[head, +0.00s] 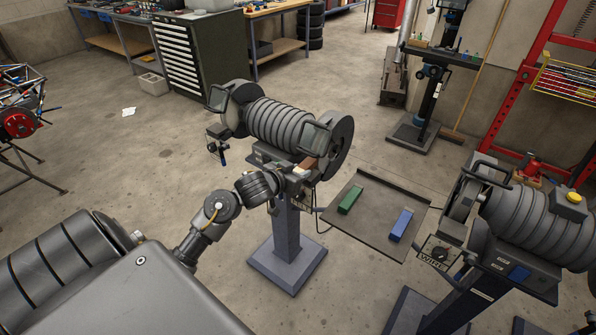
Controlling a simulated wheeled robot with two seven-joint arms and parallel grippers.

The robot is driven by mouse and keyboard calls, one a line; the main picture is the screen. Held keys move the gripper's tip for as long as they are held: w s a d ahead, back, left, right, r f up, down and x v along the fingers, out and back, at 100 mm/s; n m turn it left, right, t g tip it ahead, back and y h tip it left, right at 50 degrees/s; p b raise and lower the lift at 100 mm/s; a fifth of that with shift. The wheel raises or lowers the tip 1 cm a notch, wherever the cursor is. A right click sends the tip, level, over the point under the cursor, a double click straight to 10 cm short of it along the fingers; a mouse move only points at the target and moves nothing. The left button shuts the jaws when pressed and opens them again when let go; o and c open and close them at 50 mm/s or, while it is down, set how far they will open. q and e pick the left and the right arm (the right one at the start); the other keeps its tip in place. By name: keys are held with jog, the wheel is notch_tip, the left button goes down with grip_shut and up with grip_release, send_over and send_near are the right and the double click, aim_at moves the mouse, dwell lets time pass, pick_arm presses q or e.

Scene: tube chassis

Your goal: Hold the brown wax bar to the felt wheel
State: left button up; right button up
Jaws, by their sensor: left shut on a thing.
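A pedestal buffing machine with a ribbed grey motor (282,122) stands in the middle of the head view. A dark round wheel (342,142) sits at its right end, partly behind a guard with a shield. The brown wax bar (308,164) shows just in front of that wheel, at its lower left. My left gripper (294,181) is at the bar and shut on it. The bar and wheel overlap in the picture; I cannot tell whether they touch. My right gripper is out of view.
A dark tray (371,238) right of the pedestal holds a green bar (351,200) and a blue bar (401,225). A second grinder (530,225) stands at the right. A dark cable hangs beside the pedestal. Open concrete floor lies left of the machine.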

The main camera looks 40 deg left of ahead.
pick_arm(q)
jog(key=shift+r+p, duration=0.1)
jog(key=shift+p, duration=0.85)
dwell(1.2)
jog(key=shift+p, duration=0.7)
dwell(1.1)
dwell(0.3)
jog(key=shift+s+p, duration=0.35)
jog(key=shift+s, duration=0.1)
jog(key=s+p, duration=0.2)
jog(key=s, duration=0.5)
jog(key=shift+d, duration=0.1)
